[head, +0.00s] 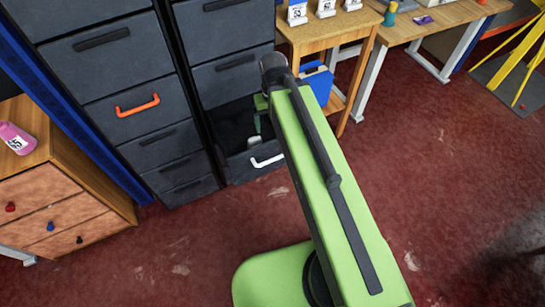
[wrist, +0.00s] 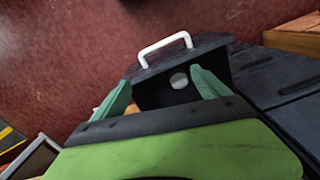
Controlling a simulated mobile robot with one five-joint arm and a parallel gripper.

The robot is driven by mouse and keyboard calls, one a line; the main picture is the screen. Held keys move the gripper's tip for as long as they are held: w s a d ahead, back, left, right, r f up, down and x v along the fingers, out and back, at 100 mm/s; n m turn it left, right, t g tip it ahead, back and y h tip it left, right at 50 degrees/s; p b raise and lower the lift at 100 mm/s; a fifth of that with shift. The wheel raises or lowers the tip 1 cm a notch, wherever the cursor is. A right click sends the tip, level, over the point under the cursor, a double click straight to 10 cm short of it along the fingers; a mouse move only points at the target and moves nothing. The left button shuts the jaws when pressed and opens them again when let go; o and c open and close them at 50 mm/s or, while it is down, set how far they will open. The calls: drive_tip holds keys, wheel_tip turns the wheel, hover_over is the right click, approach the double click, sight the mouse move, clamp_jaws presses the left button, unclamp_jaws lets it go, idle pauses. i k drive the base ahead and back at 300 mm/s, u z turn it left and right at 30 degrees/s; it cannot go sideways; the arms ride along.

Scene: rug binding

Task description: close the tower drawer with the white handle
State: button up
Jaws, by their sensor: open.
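The tower drawer (head: 240,163) with the white handle (head: 266,161) is the lowest visible one in the right dark grey tower, and it stands pulled out. In the wrist view the white handle (wrist: 165,47) rises from the drawer's dark front panel (wrist: 180,55), beyond my fingertips. A pale round thing (wrist: 179,80) shows at the drawer, and I cannot tell what it is. My gripper (wrist: 160,76) is open, its two green fingers apart with no handle between them. In the head view my gripper (head: 257,122) is over the open drawer, partly hidden by my arm.
A second grey tower with an orange handle (head: 137,106) stands to the left. A wooden chest (head: 65,205) with coloured knobs is at far left. A wooden table (head: 325,30) with a blue bin (head: 318,84) below is right of the tower. The red floor before the drawers is clear.

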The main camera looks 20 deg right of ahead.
sight(230, 124)
drive_tip(key=z, duration=0.25)
drive_tip(key=k, duration=0.55)
drive_tip(key=u, duration=1.55)
drive_tip(key=i, duration=0.45)
drive_tip(key=z, duration=0.15)
